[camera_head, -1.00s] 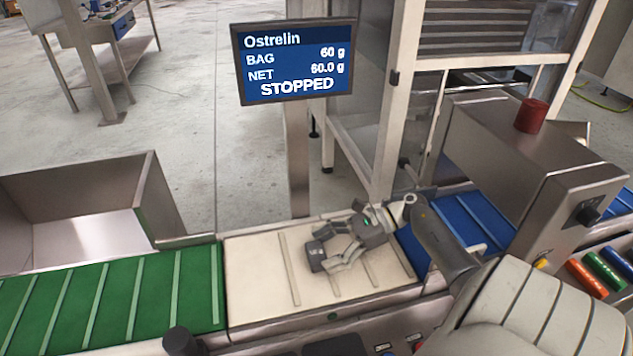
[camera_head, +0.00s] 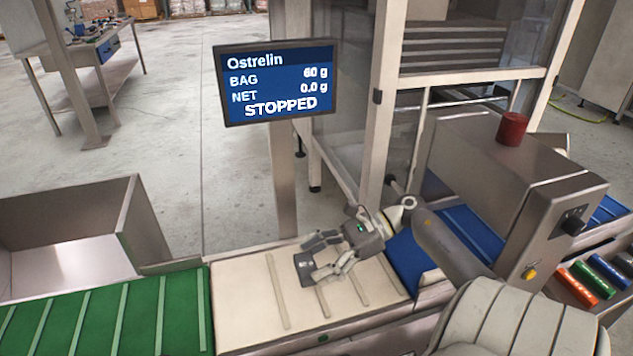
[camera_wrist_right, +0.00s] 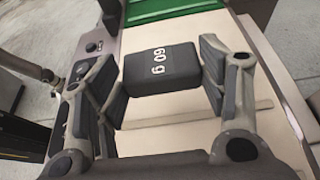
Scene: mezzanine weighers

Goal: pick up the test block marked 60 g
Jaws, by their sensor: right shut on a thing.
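The dark grey test block (camera_head: 304,270) marked 60 g is between the fingers of my right gripper (camera_head: 318,260). It also shows in the right wrist view (camera_wrist_right: 160,68), its white "60 g" print upside down towards the camera. My right gripper is shut on it, with a finger pad on either side, over the cream weighing belt (camera_head: 240,300). The gap below the block is hard to judge by eye. The display (camera_head: 278,84) reads BAG 60 g, NET 0.0 g, STOPPED. My left gripper is not in view.
A green belt (camera_head: 90,325) adjoins on the left, with an open metal bin (camera_head: 70,215) behind it. A blue belt (camera_head: 408,262) runs on the right under a steel housing (camera_head: 500,170) bearing a red cylinder (camera_head: 511,129). The display post (camera_head: 284,190) stands behind the weighing belt.

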